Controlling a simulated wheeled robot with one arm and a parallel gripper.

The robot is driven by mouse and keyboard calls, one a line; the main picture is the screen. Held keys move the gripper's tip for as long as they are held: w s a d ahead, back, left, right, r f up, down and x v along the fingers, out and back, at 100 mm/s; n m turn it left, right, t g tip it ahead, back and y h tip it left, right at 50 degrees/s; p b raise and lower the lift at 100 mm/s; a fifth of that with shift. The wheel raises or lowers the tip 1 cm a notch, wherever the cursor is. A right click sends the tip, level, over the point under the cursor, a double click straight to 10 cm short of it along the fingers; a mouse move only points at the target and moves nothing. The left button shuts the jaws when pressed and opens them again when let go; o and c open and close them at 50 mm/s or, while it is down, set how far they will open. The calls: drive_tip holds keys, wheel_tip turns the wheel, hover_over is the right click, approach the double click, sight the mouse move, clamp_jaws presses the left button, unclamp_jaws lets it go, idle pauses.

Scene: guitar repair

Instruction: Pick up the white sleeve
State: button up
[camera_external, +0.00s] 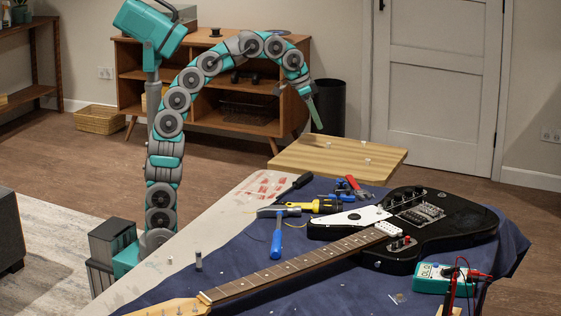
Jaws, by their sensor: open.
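Several small white pieces stand on a light wooden board (300,160). One white piece (328,144) is near the board's left middle, another white piece (366,144) is at the back right, and a third white piece (368,161) is nearer the front right. They are too small to tell which is the white sleeve. My gripper (316,118) is open and points down above the back left part of the board, apart from the pieces. Its fingers overlap edge-on in this view, and nothing shows between them.
A table with a blue cloth (330,285) holds a black electric guitar (430,225), a hammer (277,230), a yellow-black tool (318,206), red-handled pliers (358,186) and a teal multimeter (436,278). A grey cylinder (198,262) stands at the table's left. A wooden cabinet (190,120) stands behind.

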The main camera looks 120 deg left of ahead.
sight(328, 143)
drive_tip(key=shift+s+a+f, duration=0.1)
drive_tip(key=shift+a+f, duration=0.1)
drive_tip(key=shift+f, duration=0.1)
drive_tip(key=shift+x, duration=0.9)
drive_tip(key=shift+w+p+x, duration=0.2)
drive_tip(key=shift+x, duration=1.15)
drive_tip(key=shift+w+p+x, duration=0.15)
drive_tip(key=shift+p+x, duration=0.05)
drive_tip(key=shift+x, duration=1.2)
drive_tip(key=shift+r, duration=0.1)
drive_tip(key=shift+c, duration=0.2)
clamp_jaws()
